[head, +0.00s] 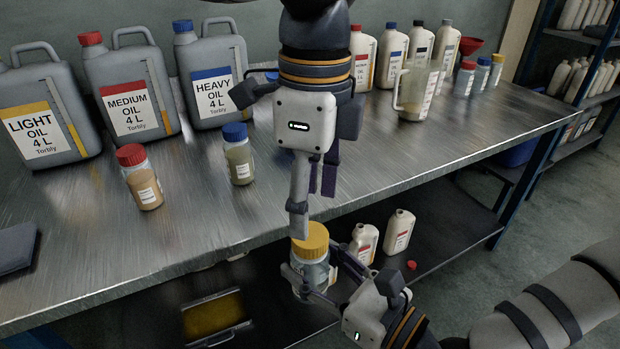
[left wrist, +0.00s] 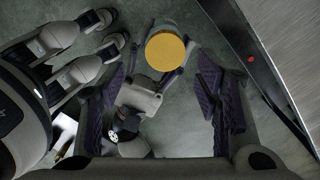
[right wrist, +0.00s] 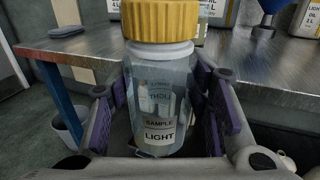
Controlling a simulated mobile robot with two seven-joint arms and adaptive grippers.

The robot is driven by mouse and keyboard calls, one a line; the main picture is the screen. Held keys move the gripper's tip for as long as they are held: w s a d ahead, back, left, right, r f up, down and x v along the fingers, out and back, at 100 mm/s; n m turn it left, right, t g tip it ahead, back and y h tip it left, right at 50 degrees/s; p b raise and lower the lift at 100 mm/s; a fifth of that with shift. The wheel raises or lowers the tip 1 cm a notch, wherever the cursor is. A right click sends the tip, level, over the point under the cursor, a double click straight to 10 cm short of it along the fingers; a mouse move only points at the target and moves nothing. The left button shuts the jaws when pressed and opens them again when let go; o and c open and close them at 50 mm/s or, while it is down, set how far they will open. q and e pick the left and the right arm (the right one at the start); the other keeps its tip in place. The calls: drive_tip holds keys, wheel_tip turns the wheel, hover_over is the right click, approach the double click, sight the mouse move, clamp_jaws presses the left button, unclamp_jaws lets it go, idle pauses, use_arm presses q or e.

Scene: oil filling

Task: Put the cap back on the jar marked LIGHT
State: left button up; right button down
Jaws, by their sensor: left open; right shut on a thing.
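The jar marked LIGHT (right wrist: 160,105) is clear glass and stands upright between the pads of my right gripper (right wrist: 160,125), which is shut on it. Its yellow cap (right wrist: 160,20) sits on top of the neck; how tightly it is seated cannot be told. In the head view, the jar (head: 314,272) is held in front of the bench edge, with the cap (head: 310,240) uppermost. My left gripper (head: 308,208) is open above the cap, pointing down. In the left wrist view, the cap (left wrist: 166,50) shows round between the spread fingers, toward their far end, with nothing gripped.
The metal bench (head: 230,215) carries a red-capped jar (head: 139,178), a blue-capped jar (head: 238,155), large oil canisters (head: 130,90) and a clear jug (head: 415,95). Below are two white bottles (head: 398,232), a loose red cap (head: 411,265) and a tray of yellow liquid (head: 213,315).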

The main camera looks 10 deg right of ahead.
sight(310, 234)
use_arm(q)
drive_tip(key=n, duration=0.4)
drive_tip(key=shift+r, duration=0.2)
drive_tip(key=n, duration=0.4)
drive_tip(key=shift+r, duration=0.1)
drive_tip(key=n, duration=0.4)
drive_tip(key=shift+w+r, duration=0.1)
drive_tip(key=shift+r, duration=0.05)
drive_tip(key=n, duration=0.6)
drive_tip(key=shift+w+r, duration=0.1)
drive_tip(key=shift+r, duration=0.2)
drive_tip(key=n, duration=0.4)
drive_tip(key=shift+r+n, duration=0.15)
drive_tip(key=shift+n, duration=0.15)
drive_tip(key=shift+w+f, duration=0.1)
drive_tip(key=shift+f, duration=3.9)
